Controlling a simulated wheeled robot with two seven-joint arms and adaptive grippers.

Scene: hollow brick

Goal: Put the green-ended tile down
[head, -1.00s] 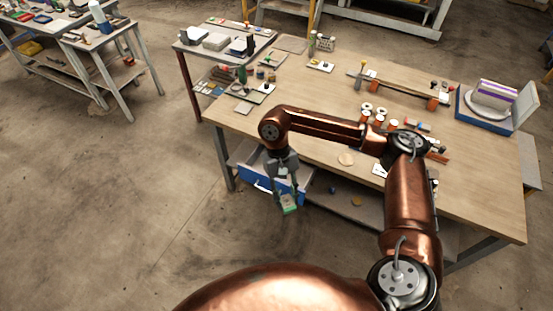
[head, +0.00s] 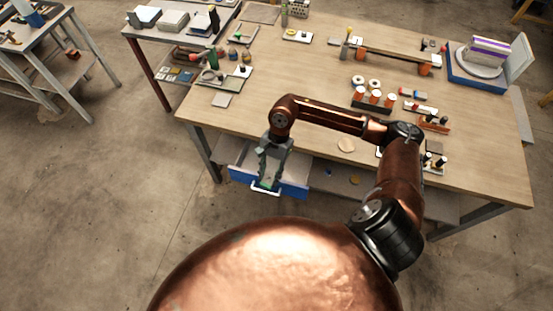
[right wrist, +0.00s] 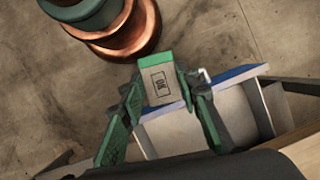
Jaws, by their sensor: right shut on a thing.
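The green-ended tile (right wrist: 161,84) is a pale grey tile with a dark boxed mark and a green end. My right gripper (head: 266,182) is shut on it, with one green-padded finger on each side in the right wrist view (right wrist: 160,100). In the head view the tile is mostly hidden between the fingers. The gripper points down over the open drawer (head: 290,187), which has a blue front and a pale inside. In the right wrist view the tile overlaps the drawer's edge (right wrist: 238,73); I cannot tell whether they touch. My left gripper is not in view.
The drawer sits under the wooden workbench (head: 300,75). The bench holds orange-capped jars (head: 375,97), a blue tray (head: 475,80) and several small parts. A lower shelf (head: 340,180) is right of the drawer.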

